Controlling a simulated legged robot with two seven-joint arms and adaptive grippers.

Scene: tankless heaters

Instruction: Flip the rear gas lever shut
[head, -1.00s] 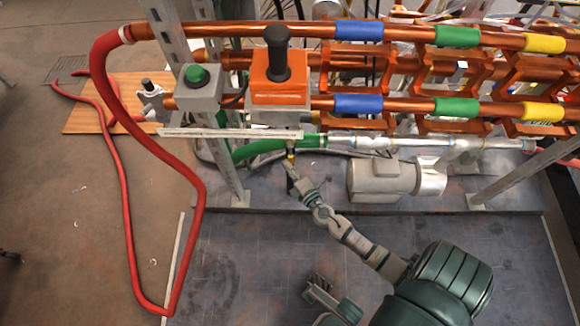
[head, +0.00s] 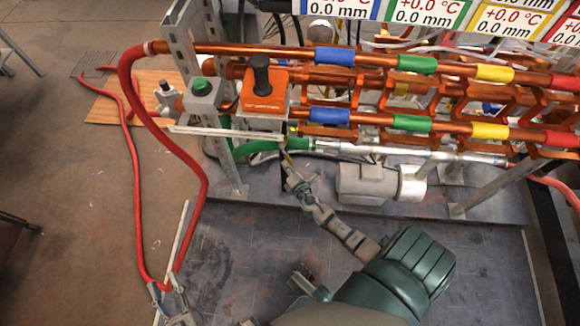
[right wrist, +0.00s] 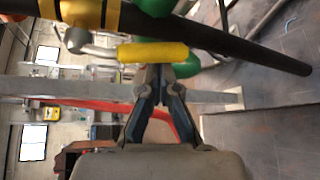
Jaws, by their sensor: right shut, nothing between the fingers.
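A gas lever with a yellow sleeve (right wrist: 153,52) lies crosswise in the right wrist view. Its grey stem joins a valve on a dark pipe (right wrist: 255,50) with yellow bands. I cannot tell if this lever is the rear one. My right gripper (right wrist: 160,73) is shut and empty, its tips at the sleeve's lower edge; I cannot tell if they touch. In the head view the right gripper (head: 286,160) is below the orange box, and the lever is too small to make out. My left gripper (head: 168,289) is at the bottom left, seemingly open, by the red hose's lower bend.
Copper pipes with coloured bands (head: 334,54) run across the rack. An orange box with a black knob (head: 262,98) and a green button box (head: 202,90) stand above the right gripper. A grey motor (head: 365,183) sits to its right. The red hose (head: 200,165) loops at left.

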